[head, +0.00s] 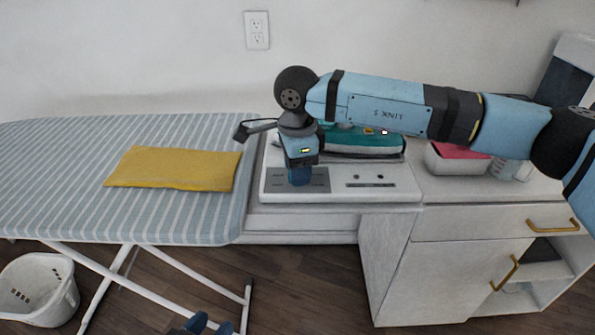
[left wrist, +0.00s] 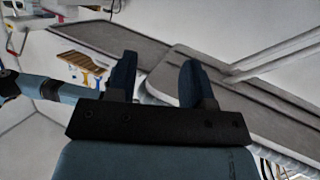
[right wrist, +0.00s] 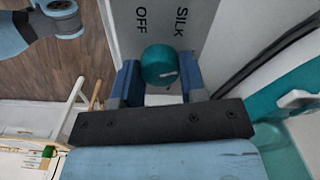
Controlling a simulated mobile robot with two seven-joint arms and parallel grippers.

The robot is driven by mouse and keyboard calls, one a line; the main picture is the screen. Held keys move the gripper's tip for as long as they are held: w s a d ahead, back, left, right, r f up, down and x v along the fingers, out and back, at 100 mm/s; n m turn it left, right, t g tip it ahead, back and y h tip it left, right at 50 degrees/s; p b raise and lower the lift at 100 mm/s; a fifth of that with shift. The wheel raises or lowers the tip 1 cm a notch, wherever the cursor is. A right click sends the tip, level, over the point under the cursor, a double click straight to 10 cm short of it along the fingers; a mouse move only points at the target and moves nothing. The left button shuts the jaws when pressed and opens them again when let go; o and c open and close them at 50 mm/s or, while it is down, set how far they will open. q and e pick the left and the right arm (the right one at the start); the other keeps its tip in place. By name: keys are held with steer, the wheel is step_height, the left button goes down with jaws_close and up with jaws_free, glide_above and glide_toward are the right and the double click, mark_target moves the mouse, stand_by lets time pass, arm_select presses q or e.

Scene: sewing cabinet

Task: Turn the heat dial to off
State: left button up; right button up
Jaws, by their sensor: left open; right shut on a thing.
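The heat dial is a round teal knob (right wrist: 160,65) on a grey plate, seen in the right wrist view. The words OFF (right wrist: 141,20) and SILK (right wrist: 182,22) are printed on the plate beside it. My right gripper (right wrist: 158,80) is shut on the dial, one blue finger on each side. In the head view my right gripper (head: 300,178) points down onto the grey plate (head: 318,181) and hides the dial. I cannot tell which setting the dial points to. My left gripper (head: 196,323) is low at the bottom edge, open and empty; its spread fingers show in the left wrist view (left wrist: 155,80).
The plate is on a white ironing station (head: 400,188) with a teal and grey body (head: 365,143) behind. A striped ironing board (head: 60,150) with a yellow cloth (head: 175,168) is left. A white basket (head: 38,288) is on the floor. A cabinet (head: 450,270) is right.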

steer(key=n+b, duration=0.1)
steer(key=n, duration=0.2)
steer(key=shift+n, duration=0.4)
steer(key=n, duration=0.2)
steer(key=shift+n, duration=0.3)
steer(key=n+b, duration=0.1)
steer(key=n, duration=0.2)
steer(key=shift+n, duration=0.3)
steer(key=n, duration=0.2)
steer(key=shift+n, duration=0.4)
steer(key=n, duration=0.3)
steer(key=shift+n+b, duration=0.3)
steer(key=shift+b, duration=0.1)
arm_select(q)
step_height(320, 180, up, 6)
steer(key=w+d+t+h, duration=0.1)
steer(key=d+t+h, duration=0.1)
steer(key=shift+d+r+t, duration=0.15)
steer(key=shift+d+t, duration=0.1)
steer(key=shift+t, duration=0.15)
arm_select(e)
steer(key=shift+n, duration=1.5)
arm_select(q)
steer(key=shift+s, duration=0.15)
steer(key=shift+f, duration=0.25)
arm_select(e)
steer(key=o, duration=0.9)
